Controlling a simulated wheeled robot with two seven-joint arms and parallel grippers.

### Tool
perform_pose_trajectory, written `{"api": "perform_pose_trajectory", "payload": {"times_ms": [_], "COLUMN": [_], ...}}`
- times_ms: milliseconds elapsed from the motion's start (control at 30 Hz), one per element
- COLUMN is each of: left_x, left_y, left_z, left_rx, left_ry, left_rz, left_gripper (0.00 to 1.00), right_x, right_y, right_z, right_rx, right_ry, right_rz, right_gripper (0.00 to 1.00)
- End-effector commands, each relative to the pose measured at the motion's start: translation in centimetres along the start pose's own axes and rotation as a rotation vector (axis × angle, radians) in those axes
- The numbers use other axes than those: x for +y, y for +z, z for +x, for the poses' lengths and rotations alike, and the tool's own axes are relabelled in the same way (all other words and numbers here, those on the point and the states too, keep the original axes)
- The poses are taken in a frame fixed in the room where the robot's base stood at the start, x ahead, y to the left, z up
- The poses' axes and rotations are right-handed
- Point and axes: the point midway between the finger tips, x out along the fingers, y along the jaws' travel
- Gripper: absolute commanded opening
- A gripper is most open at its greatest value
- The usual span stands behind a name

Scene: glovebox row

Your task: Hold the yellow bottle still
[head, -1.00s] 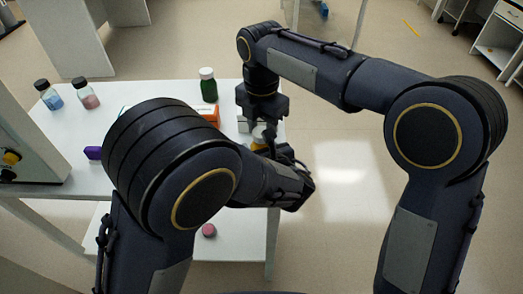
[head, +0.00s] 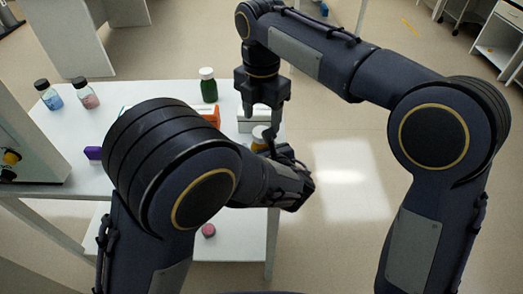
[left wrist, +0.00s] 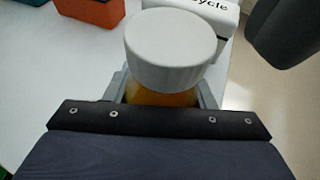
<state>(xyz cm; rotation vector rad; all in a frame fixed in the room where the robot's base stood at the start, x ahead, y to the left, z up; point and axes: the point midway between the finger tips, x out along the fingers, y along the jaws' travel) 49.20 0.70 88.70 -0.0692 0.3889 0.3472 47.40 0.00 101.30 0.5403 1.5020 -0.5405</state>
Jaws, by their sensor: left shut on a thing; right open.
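The yellow bottle (left wrist: 160,98) stands in the left wrist view with a wide white cap (left wrist: 172,50) on it. My left gripper (left wrist: 164,92) is shut around its body, one grey finger on each side. In the head view the bottle (head: 259,135) shows only in part near the table's right edge, largely hidden behind my left gripper (head: 268,148). A dark part at top right of the left wrist view (left wrist: 285,28) looks like my right gripper.
A green bottle (head: 208,86), an orange box (head: 210,114) and a white lettered box (left wrist: 214,10) stand close by. Blue (head: 50,96) and pink (head: 87,95) bottles stand farther left. A purple item (head: 93,153) lies near the left machine. A pink round item (head: 208,230) sits on the lower shelf.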

Motion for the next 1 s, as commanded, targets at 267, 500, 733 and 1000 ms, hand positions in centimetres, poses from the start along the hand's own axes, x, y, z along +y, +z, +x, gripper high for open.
{"api": "perform_pose_trajectory", "payload": {"times_ms": [267,500,733,1000], "left_x": [0.0,0.0,0.0,0.0], "left_y": [0.0,0.0,0.0,0.0], "left_z": [0.0,0.0,0.0,0.0], "left_rx": [-0.001,-0.001,-0.001,-0.001], "left_ry": [0.000,0.000,0.000,0.000], "left_rz": [0.000,0.000,0.000,0.000], "left_gripper": [0.00,0.00,0.00,0.00], "right_x": [0.0,0.1,0.0,0.0], "right_y": [0.0,0.0,0.0,0.0], "right_z": [-0.4,-2.2,-3.9,-3.8], "right_rx": [0.000,0.000,0.000,0.000], "right_ry": [0.000,0.003,0.000,-0.001], "right_rz": [0.000,-0.146,-0.301,-0.299], "right_gripper": [0.60,0.56,0.56,0.56]}}
